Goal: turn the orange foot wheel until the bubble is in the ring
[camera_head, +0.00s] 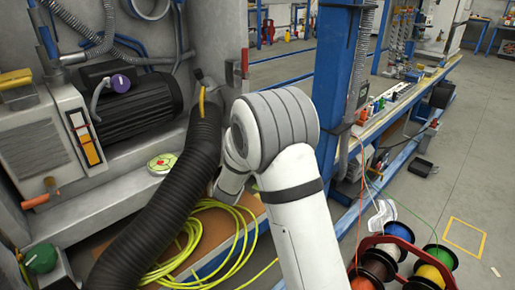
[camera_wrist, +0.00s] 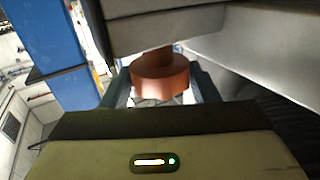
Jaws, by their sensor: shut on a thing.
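The orange foot wheel (camera_wrist: 160,76) is a short round knob under a grey block (camera_wrist: 165,22) in the wrist view. My gripper (camera_wrist: 162,90) has a dark finger on each side of the wheel and is shut on it. In the head view, the wheel and my fingertips are hidden behind my white arm and the black hose. A round green-and-white bubble level (camera_head: 162,163) lies on the grey machine ledge, left of the hose. Its bubble and ring are too small to tell apart.
A thick ribbed black hose (camera_head: 160,205) runs down close left of my arm. A coiled yellow cable (camera_head: 235,245) lies below it. A blue post (camera_head: 335,75) stands to the right. Coloured spools (camera_head: 400,262) sit at the lower right. Open floor lies beyond them.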

